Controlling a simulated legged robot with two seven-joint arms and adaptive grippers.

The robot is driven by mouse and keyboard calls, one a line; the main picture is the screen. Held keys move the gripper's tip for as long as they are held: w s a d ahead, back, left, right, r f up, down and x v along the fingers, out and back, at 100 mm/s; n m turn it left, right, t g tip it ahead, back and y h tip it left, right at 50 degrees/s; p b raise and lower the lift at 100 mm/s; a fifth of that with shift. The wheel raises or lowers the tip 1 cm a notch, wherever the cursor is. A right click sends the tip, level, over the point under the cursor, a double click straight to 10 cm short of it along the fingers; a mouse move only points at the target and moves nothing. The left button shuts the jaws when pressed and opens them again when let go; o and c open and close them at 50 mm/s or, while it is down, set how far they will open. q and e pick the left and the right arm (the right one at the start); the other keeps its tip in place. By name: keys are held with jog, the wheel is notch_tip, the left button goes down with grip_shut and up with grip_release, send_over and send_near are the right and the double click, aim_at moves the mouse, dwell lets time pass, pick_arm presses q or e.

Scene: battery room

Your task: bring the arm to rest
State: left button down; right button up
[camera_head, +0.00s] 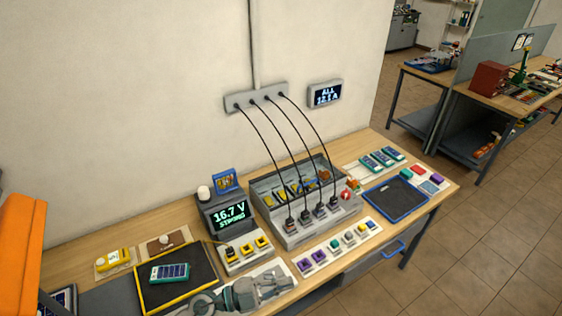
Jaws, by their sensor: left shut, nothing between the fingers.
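My left gripper (284,281) shows at the bottom of the head view, grey and pointing right. It is shut and empty. It hovers over or near the front edge of the wooden workbench (75,243), just right of a black mat with a yellow border (141,285). I cannot tell its exact height above the bench. The right gripper is out of view.
Behind the gripper stand a meter reading 16.7 V STRONG (229,217) and a grey charger box (292,240) with several cables. A row of coloured blocks (340,245) lies right. Open floor lies right.

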pick_arm(q)
jog(key=w+a+r+n+t+y, duration=0.45)
jog(key=a+n+t, duration=0.25)
jog(key=n+t, duration=0.5)
jog(key=a+f+n+y, duration=1.1)
jog(key=a+f+y, duration=0.2)
jog(key=y, duration=0.1)
jog(key=s+a+f+g, duration=0.2)
jog(key=s+f+g, duration=1.1)
jog(key=s+f, duration=0.65)
jog(key=s+f+g+b, duration=0.1)
jog(key=s+f, duration=0.1)
jog(key=f, duration=1.2)
jog(key=s+f+b, duration=0.1)
jog(key=s+f, duration=0.1)
jog(key=f, duration=1.1)
jog(key=s+a+f+g+b, duration=0.1)
jog(key=s+a+f+b, duration=0.1)
jog(key=s+f, duration=1.4)
jog(key=shift+s+a+g, duration=0.3)
jog(key=shift+s+a, duration=0.1)
jog(key=shift+a, duration=0.05)
jog(key=shift+f, duration=0.1)
